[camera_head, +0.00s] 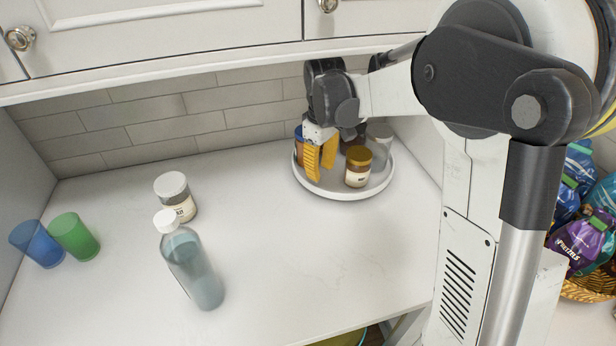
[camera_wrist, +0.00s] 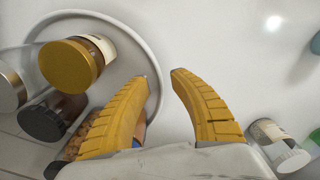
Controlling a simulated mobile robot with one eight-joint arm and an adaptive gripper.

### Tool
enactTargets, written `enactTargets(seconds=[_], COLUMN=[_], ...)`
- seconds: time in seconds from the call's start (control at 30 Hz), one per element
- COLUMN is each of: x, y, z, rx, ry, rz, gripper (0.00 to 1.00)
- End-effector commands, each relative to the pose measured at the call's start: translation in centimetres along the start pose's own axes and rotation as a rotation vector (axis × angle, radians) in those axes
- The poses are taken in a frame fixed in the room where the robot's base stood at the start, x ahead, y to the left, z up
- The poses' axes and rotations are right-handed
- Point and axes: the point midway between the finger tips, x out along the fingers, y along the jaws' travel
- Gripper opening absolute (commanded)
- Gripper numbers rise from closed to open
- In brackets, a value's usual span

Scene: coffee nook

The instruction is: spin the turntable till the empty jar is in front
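The white round turntable (camera_head: 340,193) stands at the back right of the counter. A clear, empty-looking jar with a grey lid (camera_head: 381,150) is at its right back. A gold-lidded, labelled jar (camera_head: 358,169) is at its front. A blue-lidded jar (camera_head: 299,146) at the left is mostly hidden by my gripper. A dark-lidded jar (camera_wrist: 45,119) shows in the wrist view. My gripper (camera_head: 320,176) points down at the turntable's left front. In the wrist view my gripper (camera_wrist: 161,76) is open, with the turntable rim (camera_wrist: 157,70) appearing between its fingers; contact is unclear.
A white-lidded jar (camera_head: 177,198) and a clear bottle (camera_head: 192,265) stand left of centre. Blue (camera_head: 37,244) and green (camera_head: 75,237) cups are at the far left. The cabinet (camera_head: 180,60) hangs above; a side wall (camera_head: 415,150) is close right. The counter's middle is clear.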

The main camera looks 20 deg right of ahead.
Motion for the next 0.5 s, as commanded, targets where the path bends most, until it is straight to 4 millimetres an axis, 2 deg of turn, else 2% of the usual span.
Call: enactTargets(seconds=[0.17, 0.5], x=[1.4, 6.8], y=[0.3, 0.3], z=[-0.4, -0.3], rx=[-0.018, -0.017], ry=[-0.014, -0.014], rz=[-0.011, -0.01], gripper=[0.27, 0.27])
